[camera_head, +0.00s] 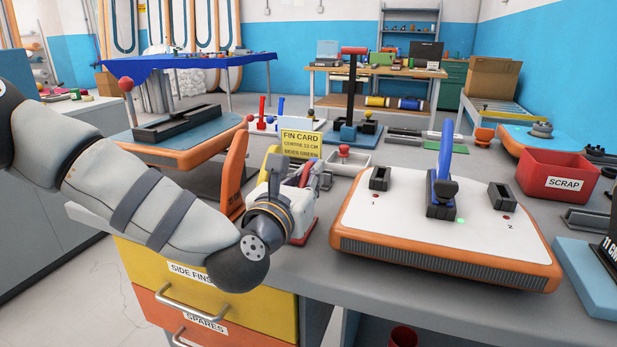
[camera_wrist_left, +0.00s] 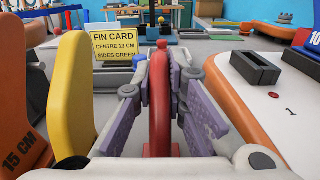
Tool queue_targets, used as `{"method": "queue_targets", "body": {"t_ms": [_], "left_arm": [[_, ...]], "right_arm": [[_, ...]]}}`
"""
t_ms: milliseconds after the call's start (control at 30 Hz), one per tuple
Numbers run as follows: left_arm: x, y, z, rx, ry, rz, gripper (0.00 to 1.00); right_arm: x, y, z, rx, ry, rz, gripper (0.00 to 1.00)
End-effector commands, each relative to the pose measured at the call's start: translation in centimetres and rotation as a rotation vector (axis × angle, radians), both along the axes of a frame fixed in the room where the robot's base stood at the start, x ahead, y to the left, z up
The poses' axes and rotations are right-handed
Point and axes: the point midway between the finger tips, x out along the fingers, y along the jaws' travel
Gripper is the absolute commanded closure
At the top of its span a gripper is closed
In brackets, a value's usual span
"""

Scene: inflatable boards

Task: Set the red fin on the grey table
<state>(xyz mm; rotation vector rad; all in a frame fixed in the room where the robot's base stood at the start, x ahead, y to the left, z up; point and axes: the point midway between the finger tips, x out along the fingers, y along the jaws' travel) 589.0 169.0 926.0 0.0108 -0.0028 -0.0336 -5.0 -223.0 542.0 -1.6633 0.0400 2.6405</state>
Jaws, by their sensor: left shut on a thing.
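The red fin (camera_wrist_left: 160,105) stands upright between the pads of my left gripper (camera_wrist_left: 160,100) in the left wrist view. The gripper is shut on it. In the head view my left gripper (camera_head: 303,182) is over the near left part of the grey table (camera_head: 478,168), left of the white board, and mostly hides the fin. I cannot tell whether the fin touches the table. My right gripper is not in view.
An orange fin (camera_head: 233,172) and a yellow fin (camera_wrist_left: 70,95) stand left of my gripper. A fin card (camera_head: 300,143) stands behind it. The white board (camera_head: 440,222) with a blue fin (camera_head: 445,158) is on the right. A red scrap bin (camera_head: 556,176) stands farther right.

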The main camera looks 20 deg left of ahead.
Motion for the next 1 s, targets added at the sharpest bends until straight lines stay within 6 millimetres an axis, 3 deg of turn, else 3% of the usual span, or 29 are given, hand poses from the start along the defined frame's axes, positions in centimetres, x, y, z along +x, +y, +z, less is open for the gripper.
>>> {"method": "queue_targets", "body": {"t_ms": [267,300,400,733,867,1000], "left_arm": [[0.0,0.0,-0.3,0.0,0.001,0.0,1.0],[0.0,0.0,-0.4,0.001,0.001,0.0,0.85],[0.0,0.0,-0.3,0.001,0.0,0.0,0.67],[0.0,0.0,0.4,0.001,-0.004,0.0,0.67],[-2.2,0.1,0.1,-0.001,0.002,-0.002,0.67],[-5.8,0.2,0.0,-0.002,0.003,-0.002,0.67]], "right_arm": [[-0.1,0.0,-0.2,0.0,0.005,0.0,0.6],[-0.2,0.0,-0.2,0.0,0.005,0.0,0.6],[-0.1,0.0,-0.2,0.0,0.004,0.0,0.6],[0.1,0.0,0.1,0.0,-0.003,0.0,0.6],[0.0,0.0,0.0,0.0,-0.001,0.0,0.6],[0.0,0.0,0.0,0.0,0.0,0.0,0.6]]}}
